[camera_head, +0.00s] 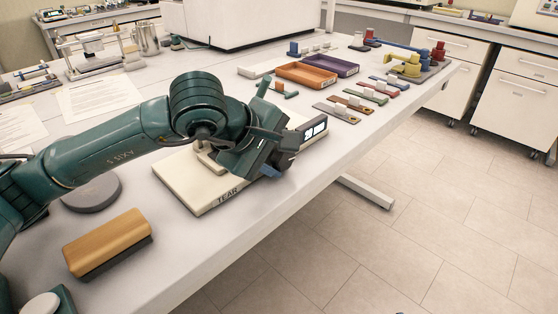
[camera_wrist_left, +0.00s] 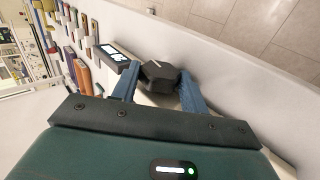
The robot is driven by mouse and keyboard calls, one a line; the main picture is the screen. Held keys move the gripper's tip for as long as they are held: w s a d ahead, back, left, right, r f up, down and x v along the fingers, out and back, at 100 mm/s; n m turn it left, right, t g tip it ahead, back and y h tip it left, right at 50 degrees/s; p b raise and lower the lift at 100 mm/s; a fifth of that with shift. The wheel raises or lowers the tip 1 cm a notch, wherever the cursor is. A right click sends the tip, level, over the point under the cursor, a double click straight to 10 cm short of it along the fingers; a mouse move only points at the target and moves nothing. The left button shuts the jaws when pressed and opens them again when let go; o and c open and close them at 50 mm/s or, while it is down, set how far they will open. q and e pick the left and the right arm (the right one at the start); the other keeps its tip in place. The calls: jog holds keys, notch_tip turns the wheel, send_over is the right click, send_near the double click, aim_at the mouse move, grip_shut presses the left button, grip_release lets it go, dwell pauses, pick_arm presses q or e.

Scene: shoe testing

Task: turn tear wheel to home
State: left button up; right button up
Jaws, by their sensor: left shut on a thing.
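The tear tester is a cream base (camera_head: 190,178) with "TEAR" on its front edge, lying on the white table. A small lit display (camera_head: 315,130) stands at its right end; it also shows in the left wrist view (camera_wrist_left: 117,55). The tear wheel (camera_wrist_left: 160,74) is a dark faceted knob with a pale line on its face. My left gripper (camera_head: 272,172) is over the tester's right end, and its two blue fingers (camera_wrist_left: 158,88) are shut on the wheel from both sides. In the head view the gripper hides the wheel. My right gripper is not in view.
A wooden block with a dark underside (camera_head: 108,243) and a grey disc (camera_head: 92,194) lie left of the tester. Orange (camera_head: 306,75) and purple (camera_head: 335,66) trays and several coloured strips lie beyond it. The table's front edge is close to the tester.

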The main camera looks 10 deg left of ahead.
pick_arm(q)
jog(key=o, duration=0.9)
jog(key=shift+c, duration=0.2)
jog(key=shift+o, duration=0.7)
